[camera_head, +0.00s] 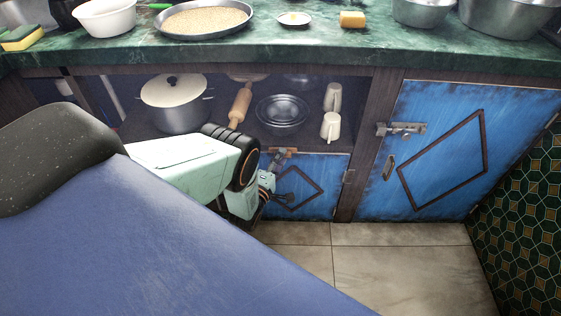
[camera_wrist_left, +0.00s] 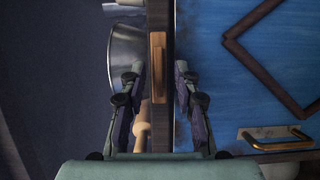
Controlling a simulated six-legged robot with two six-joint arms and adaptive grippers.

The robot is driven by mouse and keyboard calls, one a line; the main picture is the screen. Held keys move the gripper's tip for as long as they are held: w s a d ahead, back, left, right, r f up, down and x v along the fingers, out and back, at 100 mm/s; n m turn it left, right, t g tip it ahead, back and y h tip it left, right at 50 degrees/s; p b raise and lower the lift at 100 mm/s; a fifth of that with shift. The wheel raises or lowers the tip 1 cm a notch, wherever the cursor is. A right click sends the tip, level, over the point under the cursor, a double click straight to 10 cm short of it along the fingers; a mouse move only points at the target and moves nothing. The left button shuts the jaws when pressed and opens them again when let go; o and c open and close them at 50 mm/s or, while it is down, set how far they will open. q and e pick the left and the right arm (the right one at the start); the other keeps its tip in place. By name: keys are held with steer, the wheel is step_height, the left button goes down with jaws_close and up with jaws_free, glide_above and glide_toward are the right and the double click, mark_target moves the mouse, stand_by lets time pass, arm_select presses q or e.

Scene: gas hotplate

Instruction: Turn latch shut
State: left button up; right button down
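A small orange-brown wooden turn latch (camera_head: 284,151) sits on the frame edge above the low blue door (camera_head: 310,185). In the left wrist view the latch (camera_wrist_left: 158,62) lies lengthwise along the dark frame strip, with the blue door (camera_wrist_left: 225,85) to its right. My left gripper (camera_head: 271,180) is in front of that door, just below the latch. In the wrist view its two fingers (camera_wrist_left: 160,82) are apart, one on each side of the strip, with the latch between or beyond their tips. Contact cannot be told. My right gripper is out of view.
A brass handle (camera_wrist_left: 278,135) is on the door. The open shelf holds a pot (camera_head: 178,108), rolling pin (camera_head: 240,105), metal dish (camera_head: 281,112) and white mugs (camera_head: 330,126). A larger blue door (camera_head: 450,140) with a metal bolt (camera_head: 402,129) stands right. The floor is clear.

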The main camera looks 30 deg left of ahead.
arm_select(q)
steer(key=shift+w+r, duration=0.1)
steer(key=shift+w, duration=0.25)
jaws_close()
